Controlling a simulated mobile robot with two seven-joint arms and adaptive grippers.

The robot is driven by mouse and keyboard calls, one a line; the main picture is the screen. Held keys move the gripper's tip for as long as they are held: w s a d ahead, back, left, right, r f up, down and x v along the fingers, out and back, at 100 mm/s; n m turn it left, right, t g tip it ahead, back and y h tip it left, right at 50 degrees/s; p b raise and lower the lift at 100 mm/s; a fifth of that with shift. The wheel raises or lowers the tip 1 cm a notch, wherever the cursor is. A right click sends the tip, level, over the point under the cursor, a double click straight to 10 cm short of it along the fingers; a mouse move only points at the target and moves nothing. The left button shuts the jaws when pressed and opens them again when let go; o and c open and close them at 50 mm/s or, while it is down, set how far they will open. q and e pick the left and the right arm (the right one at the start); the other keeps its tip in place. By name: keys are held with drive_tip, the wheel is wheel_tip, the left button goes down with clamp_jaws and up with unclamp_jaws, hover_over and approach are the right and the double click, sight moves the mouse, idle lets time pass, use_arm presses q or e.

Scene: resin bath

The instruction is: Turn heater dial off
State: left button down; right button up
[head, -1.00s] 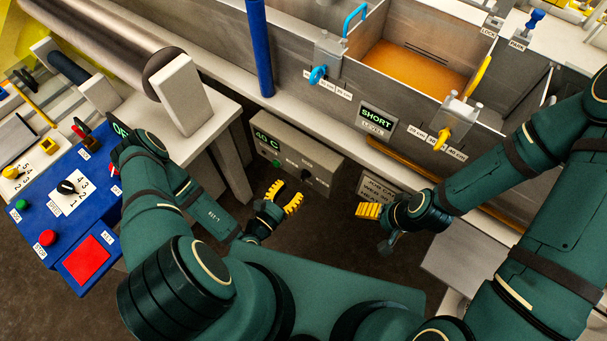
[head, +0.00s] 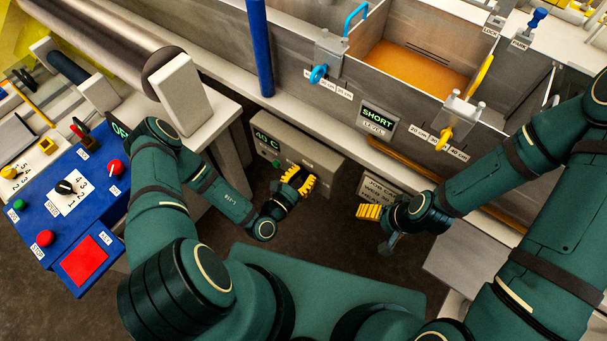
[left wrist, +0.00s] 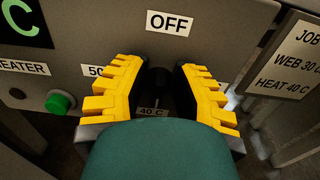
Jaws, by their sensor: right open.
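The grey heater box (head: 322,157) stands low under the bath, with a green "40 C" display (head: 266,139). In the left wrist view its face carries an "OFF" label (left wrist: 170,23) above, a "50" label at left and a "40 C" label below. My left gripper (head: 299,180) is at the box front; in the left wrist view its yellow fingers (left wrist: 160,88) are spread apart around the dial's place. The dial is mostly lost in the dark gap between them; I cannot tell its pointing or any contact. My right gripper (head: 368,211) is open and empty, right of the box.
A green button (left wrist: 59,102) sits left of the fingers on the heater box. A job card (left wrist: 293,62) hangs to the right. The blue control console (head: 70,205) stands at left, and the steel bath wall (head: 290,85) runs above the box.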

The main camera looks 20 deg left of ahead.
use_arm(q)
drive_tip(key=shift+n, duration=0.3)
drive_tip(key=n, duration=0.1)
drive_tip(key=n+p, duration=0.1)
drive_tip(key=n, duration=0.1)
drive_tip(key=shift+w+a, duration=0.1)
drive_tip(key=shift+a, duration=0.15)
drive_tip(key=n, duration=0.2)
drive_tip(key=n+p, duration=0.1)
drive_tip(key=n, duration=0.2)
drive_tip(key=shift+w+a+f, duration=0.1)
drive_tip(key=shift+a, duration=0.1)
drive_tip(key=n+b, duration=0.1)
drive_tip(key=n, duration=0.6)
drive_tip(key=f+n+b, duration=0.1)
drive_tip(key=n, duration=0.7)
drive_tip(key=f+n+b, duration=0.1)
drive_tip(key=n+b, duration=0.1)
drive_tip(key=n, duration=0.5)
drive_tip(key=shift+d+n, duration=0.2)
drive_tip(key=shift+n, duration=0.1)
drive_tip(key=shift+d+n+b, duration=0.15)
drive_tip(key=shift+n+b, duration=0.2)
drive_tip(key=shift+n, duration=0.8)
drive_tip(key=shift+d+n+b, duration=0.1)
drive_tip(key=shift+n+b, duration=0.2)
drive_tip(key=shift+n, duration=0.85)
drive_tip(key=shift+r, duration=0.1)
